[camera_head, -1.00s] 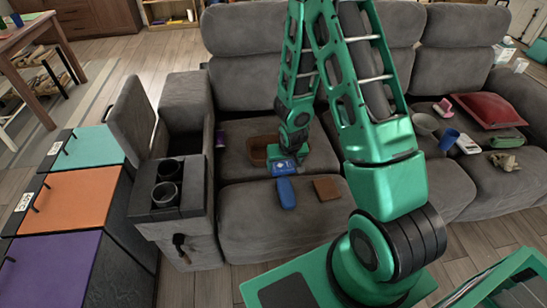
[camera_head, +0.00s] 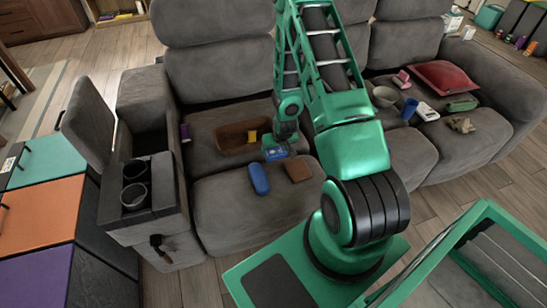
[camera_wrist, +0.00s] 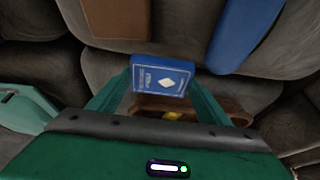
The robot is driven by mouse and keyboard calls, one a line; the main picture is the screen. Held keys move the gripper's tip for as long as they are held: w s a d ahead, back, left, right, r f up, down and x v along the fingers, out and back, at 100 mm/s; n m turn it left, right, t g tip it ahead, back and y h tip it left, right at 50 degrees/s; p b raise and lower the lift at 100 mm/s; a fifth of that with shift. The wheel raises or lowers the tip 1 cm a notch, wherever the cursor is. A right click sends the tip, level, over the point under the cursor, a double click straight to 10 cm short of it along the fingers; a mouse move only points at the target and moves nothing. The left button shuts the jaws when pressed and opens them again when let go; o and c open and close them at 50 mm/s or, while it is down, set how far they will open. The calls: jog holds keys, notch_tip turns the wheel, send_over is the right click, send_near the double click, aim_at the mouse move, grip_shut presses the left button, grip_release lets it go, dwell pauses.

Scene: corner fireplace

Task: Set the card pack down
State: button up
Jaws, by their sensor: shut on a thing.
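The blue card pack (camera_head: 276,153) is between the fingers of my gripper (camera_head: 282,146), over the left part of the sofa seat. In the wrist view the card pack (camera_wrist: 161,78) shows a white diamond and small print on its face. My gripper (camera_wrist: 160,88) is shut on it, with one green finger on each side. I cannot tell whether its underside touches the cushion.
A brown tray (camera_head: 229,142) with a yellow thing (camera_head: 252,136) lies left of my gripper. A blue case (camera_head: 259,179) and a brown square (camera_head: 298,171) lie in front. A bowl (camera_head: 384,96), blue cup (camera_head: 410,108) and red cushion (camera_head: 446,80) are to the right.

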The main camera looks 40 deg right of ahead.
aim_at(276, 154)
jog(key=shift+f, duration=2)
jog(key=o, duration=1.2)
